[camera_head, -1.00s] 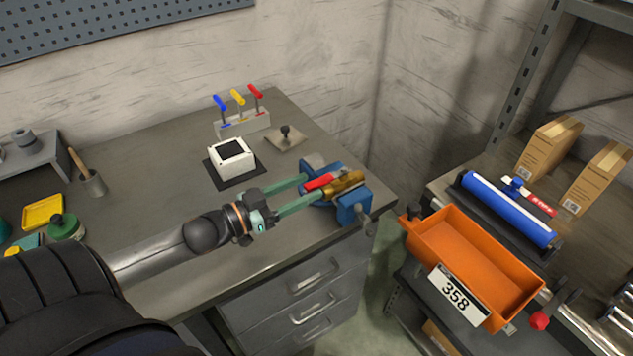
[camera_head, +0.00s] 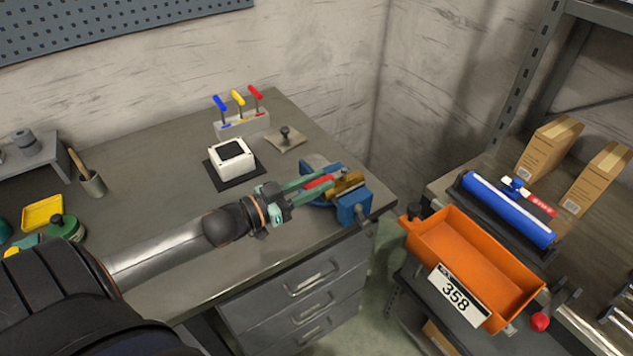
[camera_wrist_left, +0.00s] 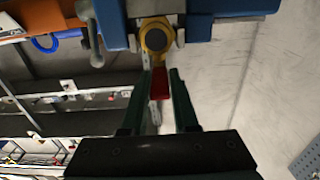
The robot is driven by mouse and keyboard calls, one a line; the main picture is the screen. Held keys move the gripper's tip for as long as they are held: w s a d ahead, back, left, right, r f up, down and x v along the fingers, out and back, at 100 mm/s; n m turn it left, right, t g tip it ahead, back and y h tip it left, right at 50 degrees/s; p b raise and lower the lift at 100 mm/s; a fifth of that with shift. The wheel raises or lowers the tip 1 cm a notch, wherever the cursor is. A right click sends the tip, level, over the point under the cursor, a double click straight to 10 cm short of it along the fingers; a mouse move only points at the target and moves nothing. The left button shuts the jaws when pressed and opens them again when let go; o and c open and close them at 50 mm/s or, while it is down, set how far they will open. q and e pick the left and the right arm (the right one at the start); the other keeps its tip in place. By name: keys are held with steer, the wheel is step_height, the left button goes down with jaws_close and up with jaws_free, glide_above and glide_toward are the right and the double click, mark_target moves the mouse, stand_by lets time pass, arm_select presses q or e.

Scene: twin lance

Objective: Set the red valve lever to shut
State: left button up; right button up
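The red valve lever (camera_head: 318,182) sticks out to the left from a brass valve (camera_head: 349,183). The valve is held in a blue vise (camera_head: 354,207) at the right end of the workbench. My left gripper (camera_head: 316,183) reaches in from the left with its green fingers on either side of the lever. The round brass valve (camera_wrist_left: 155,37) is just beyond, between the blue vise jaws (camera_wrist_left: 210,10). My right gripper is not in view.
A white box with a black top (camera_head: 232,158) and a rack of coloured handles (camera_head: 242,124) stand behind on the workbench. An orange bin (camera_head: 475,262) labelled 358 is to the right, past a gap. The bench's front middle is clear apart from my arm.

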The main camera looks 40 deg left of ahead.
arm_select(q)
jaws_close()
stand_by(1.0)
